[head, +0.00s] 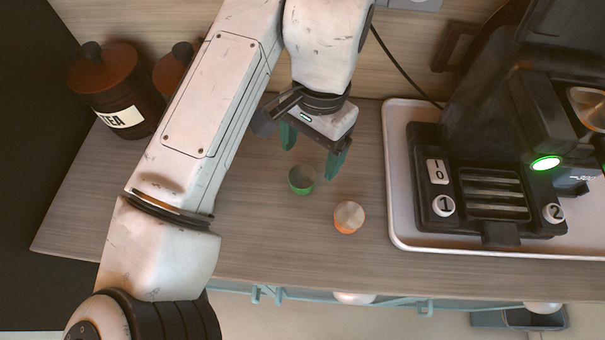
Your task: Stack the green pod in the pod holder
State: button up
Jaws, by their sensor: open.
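The green pod (302,181), a small cup with a greyish top, stands on the wooden counter near the middle of the head view. My gripper (310,160) has two teal fingers spread apart, with nothing between them. It points down and sits just above the green pod in the picture. Its exact height over the counter is hard to tell. I cannot make out a pod holder for certain.
An orange pod (348,217) with a pale top stands right of the green pod. A black coffee machine (470,140) stands on a white tray (398,205) at the right. A brown tea jar (108,85) stands at the back left. The counter's front edge is near the pods.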

aim_at(302, 176)
jog(key=shift+s+a+f, duration=0.15)
jog(key=shift+a+f, duration=0.05)
jog(key=shift+f, duration=0.7)
jog(key=shift+s+a+f, duration=0.15)
jog(key=shift+a+f, duration=0.05)
jog(key=shift+f, duration=0.7)
jog(key=shift+s+a+f, duration=0.15)
jog(key=shift+a+f, duration=0.05)
jog(key=shift+f, duration=0.7)
jog(key=shift+c, duration=0.4)
jog(key=c, duration=1.1)
